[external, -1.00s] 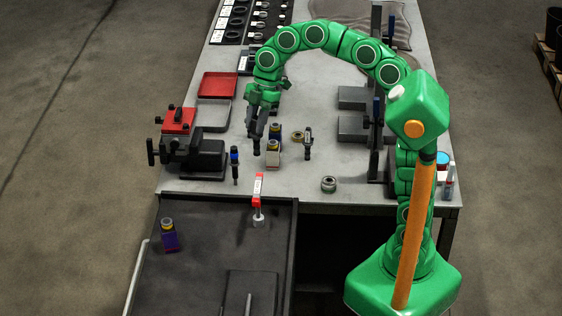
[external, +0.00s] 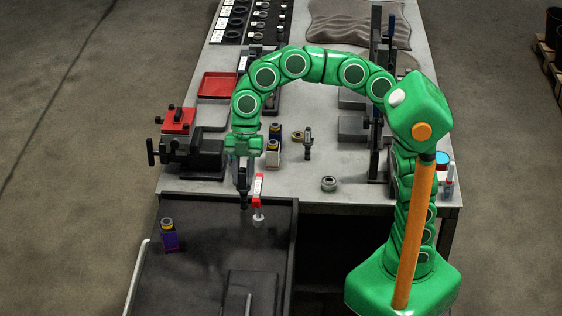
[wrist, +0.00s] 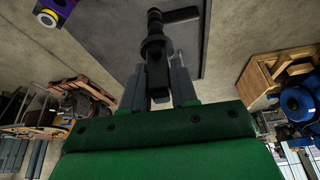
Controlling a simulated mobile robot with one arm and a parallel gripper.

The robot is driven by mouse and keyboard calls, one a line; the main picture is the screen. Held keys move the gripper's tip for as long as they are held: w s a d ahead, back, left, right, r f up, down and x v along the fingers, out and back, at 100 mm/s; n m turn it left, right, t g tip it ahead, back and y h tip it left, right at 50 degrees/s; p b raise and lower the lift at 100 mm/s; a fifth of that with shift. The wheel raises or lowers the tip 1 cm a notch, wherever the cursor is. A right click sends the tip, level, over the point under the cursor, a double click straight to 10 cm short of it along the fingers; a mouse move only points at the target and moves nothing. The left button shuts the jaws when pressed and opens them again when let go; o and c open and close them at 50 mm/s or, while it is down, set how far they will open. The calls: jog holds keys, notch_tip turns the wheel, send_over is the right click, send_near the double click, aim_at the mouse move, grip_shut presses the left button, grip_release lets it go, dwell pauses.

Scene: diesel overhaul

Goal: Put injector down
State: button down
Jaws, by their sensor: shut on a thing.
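My gripper (external: 243,180) points down near the front edge of the grey bench, by the back of the dark tray (external: 200,214). It is shut on a dark, slim injector (external: 244,201), which hangs upright below the fingers. In the wrist view the injector (wrist: 153,48) shows between the two grey fingers of my gripper (wrist: 160,85), its stepped dark end beyond them. Whether its lower end touches anything cannot be told. A similar dark upright part (external: 308,143) stands on the bench to the right.
A red-and-white tagged part (external: 258,190) stands just right of the held injector. A purple container (external: 169,236) is in the tray at left. A red-topped vise (external: 180,120) and small bottles (external: 273,150) are on the bench. Much of the tray's middle is bare.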

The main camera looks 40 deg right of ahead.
jog(key=w+a+f, duration=0.3)
jog(key=a+f, duration=0.3)
jog(key=f, duration=0.3)
jog(key=w+a+f, duration=0.2)
jog(key=a+f, duration=0.5)
jog(key=f, duration=0.2)
jog(key=shift+w+n, duration=0.3)
jog(key=shift+w, duration=0.1)
dwell(0.6)
jog(key=c, duration=0.9)
grip_release()
jog(key=shift+f, duration=0.15)
